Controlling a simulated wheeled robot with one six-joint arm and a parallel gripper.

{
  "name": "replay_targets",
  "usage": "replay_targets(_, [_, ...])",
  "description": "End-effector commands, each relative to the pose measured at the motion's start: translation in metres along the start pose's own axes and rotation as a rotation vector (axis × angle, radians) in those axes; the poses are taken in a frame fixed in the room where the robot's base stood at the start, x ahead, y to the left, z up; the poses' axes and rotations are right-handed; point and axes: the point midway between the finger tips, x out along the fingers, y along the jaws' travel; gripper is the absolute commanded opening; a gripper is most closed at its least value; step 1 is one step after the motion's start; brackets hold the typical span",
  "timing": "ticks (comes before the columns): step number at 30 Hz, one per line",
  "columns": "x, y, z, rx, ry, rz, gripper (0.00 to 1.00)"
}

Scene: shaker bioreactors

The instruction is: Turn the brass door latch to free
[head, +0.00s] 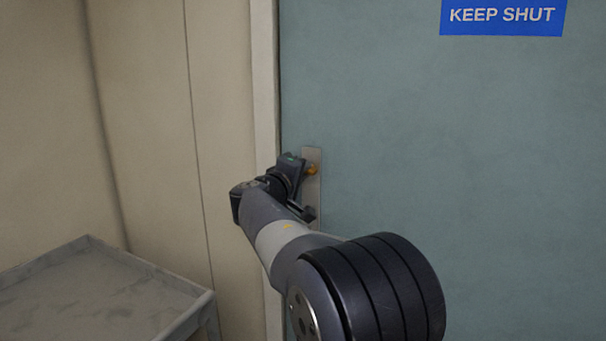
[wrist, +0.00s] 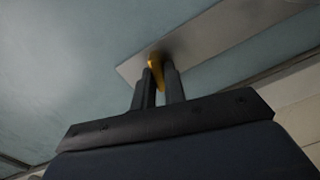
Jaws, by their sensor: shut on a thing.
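The brass latch (head: 312,169) sits on a pale metal plate (head: 317,192) near the left edge of a grey-green door (head: 430,180). My gripper (head: 300,166) is at the plate and covers part of it in the head view. In the wrist view the latch (wrist: 156,70) shows as a yellow piece between the fingertips of my gripper (wrist: 161,76), which is shut on it. The plate (wrist: 215,42) runs diagonally behind the fingers there. The latch's far end and the exact angle of its turn are hidden by the fingers.
A blue KEEP SHUT sign (head: 503,16) is on the upper door. The beige frame (head: 265,110) and wall (head: 150,110) are left of the door. A grey bench or cart top (head: 90,300) stands at the lower left. The space before the door's right side is clear.

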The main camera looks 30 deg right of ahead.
Motion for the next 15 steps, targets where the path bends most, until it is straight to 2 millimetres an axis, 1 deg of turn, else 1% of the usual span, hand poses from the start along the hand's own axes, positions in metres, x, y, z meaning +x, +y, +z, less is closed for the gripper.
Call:
replay_targets(6, [0.0001,-0.0008,-0.0001,-0.148,0.0,-0.001,0.0])
replay_targets(15, [0.0001,-0.0013,0.0001,-0.26,-0.001,-0.001,0.0])
